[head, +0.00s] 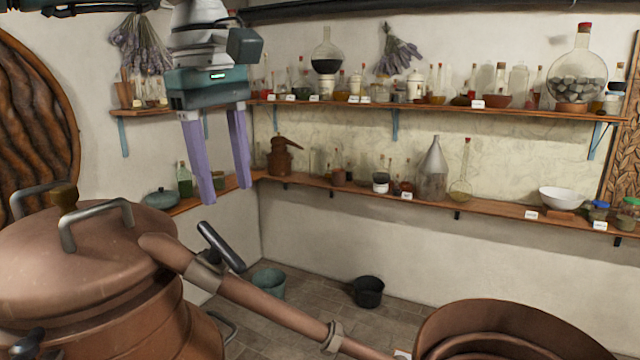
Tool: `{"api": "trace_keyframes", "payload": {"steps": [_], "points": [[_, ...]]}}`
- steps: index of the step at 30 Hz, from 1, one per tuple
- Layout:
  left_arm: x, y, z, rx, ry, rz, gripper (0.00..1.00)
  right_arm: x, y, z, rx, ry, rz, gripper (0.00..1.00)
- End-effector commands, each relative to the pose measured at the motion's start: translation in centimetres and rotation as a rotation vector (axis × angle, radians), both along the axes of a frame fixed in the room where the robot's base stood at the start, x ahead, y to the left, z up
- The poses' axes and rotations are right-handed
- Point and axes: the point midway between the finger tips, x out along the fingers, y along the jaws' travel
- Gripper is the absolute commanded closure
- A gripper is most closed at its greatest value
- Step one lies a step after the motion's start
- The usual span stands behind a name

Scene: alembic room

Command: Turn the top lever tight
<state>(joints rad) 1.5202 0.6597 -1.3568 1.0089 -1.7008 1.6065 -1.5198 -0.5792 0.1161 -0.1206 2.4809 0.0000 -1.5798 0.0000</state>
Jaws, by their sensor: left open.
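The copper still (85,250) stands at the left, with a domed lid, grey handles and a brass knob on top. A copper pipe (265,305) slopes down to the right from the lid. A black lever (221,247) sticks up at a slant from the grey collar (205,272) on this pipe; I take it to be the top lever. My left gripper (226,194) hangs above the lever with its purple fingers apart and pointing down. It is empty and not touching the lever. My right gripper is not in view.
Another black lever (28,341) shows at the lower left of the still. A copper vessel (510,325) is at the lower right. Wall shelves (500,203) hold glassware and jars behind. Two buckets (368,291) (268,283) stand on the floor. The air around the lever looks clear.

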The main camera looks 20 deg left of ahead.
Motion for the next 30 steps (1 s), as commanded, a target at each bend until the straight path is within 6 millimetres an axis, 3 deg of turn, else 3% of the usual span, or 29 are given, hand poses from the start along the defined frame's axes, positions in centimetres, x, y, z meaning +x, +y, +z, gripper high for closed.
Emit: {"api": "trace_keyframes", "payload": {"steps": [2, 8, 19, 30], "points": [[-0.7, 0.5, 0.0, 0.017, 0.031, 0.005, 0.48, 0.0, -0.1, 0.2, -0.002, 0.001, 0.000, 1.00], [-0.7, 0.5, -2.4, 0.020, 0.037, 0.005, 0.48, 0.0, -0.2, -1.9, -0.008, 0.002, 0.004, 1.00], [-0.3, 0.3, -9.2, 0.017, 0.035, 0.003, 0.48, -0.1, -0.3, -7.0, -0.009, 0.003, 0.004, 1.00], [-0.2, 0.3, -9.9, 0.018, 0.033, 0.004, 0.48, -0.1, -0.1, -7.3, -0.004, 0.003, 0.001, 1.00]]}}
